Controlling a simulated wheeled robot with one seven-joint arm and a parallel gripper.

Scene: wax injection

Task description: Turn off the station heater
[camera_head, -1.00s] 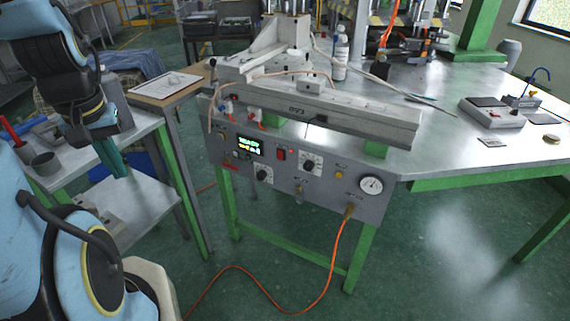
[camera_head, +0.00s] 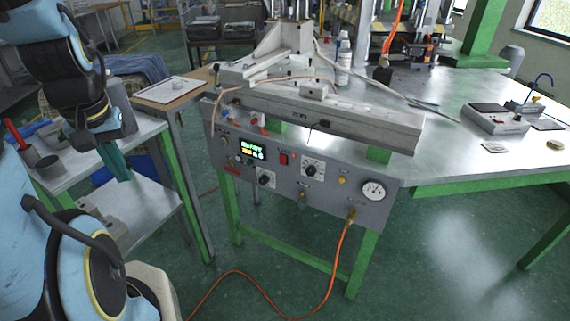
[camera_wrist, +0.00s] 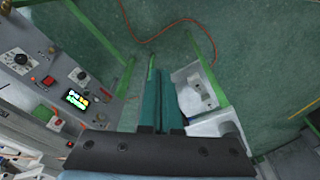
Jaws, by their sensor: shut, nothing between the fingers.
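The wax injection station's grey control panel (camera_head: 325,189) hangs at the front of the bench. It carries a lit display (camera_head: 252,150), a red switch (camera_head: 283,159), two dials (camera_head: 313,168) and a round gauge (camera_head: 374,190). Which control is the heater's cannot be read. My gripper (camera_head: 117,165) has green fingers and is at the left, apart from the panel, over the side shelf. In the wrist view my gripper (camera_wrist: 162,75) points down with its fingers together and empty. The red switch (camera_wrist: 48,81) and the display (camera_wrist: 76,99) show left of it there.
A side table (camera_head: 60,175) with a shelf below stands at the left. An orange cable (camera_head: 335,270) runs from the panel down to the floor. A small stand with a clipboard (camera_head: 168,90) is behind the arm.

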